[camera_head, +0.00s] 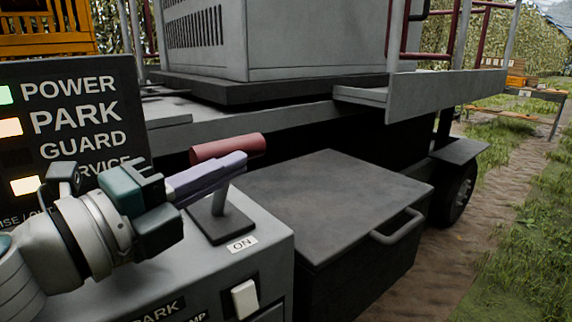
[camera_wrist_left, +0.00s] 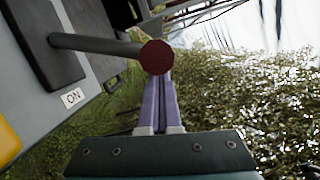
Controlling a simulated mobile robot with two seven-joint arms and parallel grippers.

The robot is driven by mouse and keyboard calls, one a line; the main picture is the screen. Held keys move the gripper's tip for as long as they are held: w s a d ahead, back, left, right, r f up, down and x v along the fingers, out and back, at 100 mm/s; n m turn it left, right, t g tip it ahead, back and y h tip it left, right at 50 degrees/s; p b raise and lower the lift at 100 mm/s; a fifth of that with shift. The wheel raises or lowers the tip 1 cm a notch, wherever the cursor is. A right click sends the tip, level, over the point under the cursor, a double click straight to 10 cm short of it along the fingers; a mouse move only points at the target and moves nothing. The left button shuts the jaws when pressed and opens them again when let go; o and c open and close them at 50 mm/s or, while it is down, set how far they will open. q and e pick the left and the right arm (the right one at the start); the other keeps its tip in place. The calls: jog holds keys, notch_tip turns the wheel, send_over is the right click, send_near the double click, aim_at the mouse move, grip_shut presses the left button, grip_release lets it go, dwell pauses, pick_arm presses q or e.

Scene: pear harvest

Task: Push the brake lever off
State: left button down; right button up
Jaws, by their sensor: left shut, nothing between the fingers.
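The brake lever has a dull red cylindrical grip (camera_head: 228,147) on a grey post (camera_head: 219,199), rising from a dark plate on the grey console. A white ON label (camera_head: 242,244) is beside the plate. My left gripper (camera_head: 240,160) is shut and empty. Its purple fingers lie across the near side of the lever, by the grip, and hide part of it. In the left wrist view the grip's red end (camera_wrist_left: 156,57) overlaps the tips of the shut fingers (camera_wrist_left: 163,80); I cannot tell whether they touch. My right gripper is not in view.
A panel (camera_head: 85,115) with POWER, PARK and GUARD lights stands at the left. A white rocker switch (camera_head: 245,298) is on the console front. A dark box (camera_head: 330,200) with a handle is to the right. Grass and a dirt track lie beyond.

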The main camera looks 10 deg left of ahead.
pick_arm(q)
jog(key=shift+a+r, duration=0.1)
jog(key=shift+r, duration=0.1)
jog(key=shift+w+a+r+n+p, duration=0.4)
jog(key=shift+a+r+n+p, duration=0.15)
jog(key=shift+p, duration=0.6)
jog(key=w+a+r+n+g+p, duration=0.1)
jog(key=w+a+n+g+p, duration=0.2)
jog(key=w+a+n+p, duration=0.4)
jog(key=shift+w+a+n, duration=0.2)
jog(key=shift+a+n, duration=0.95)
jog(key=shift+n, duration=0.5)
jog(key=shift+r, duration=0.1)
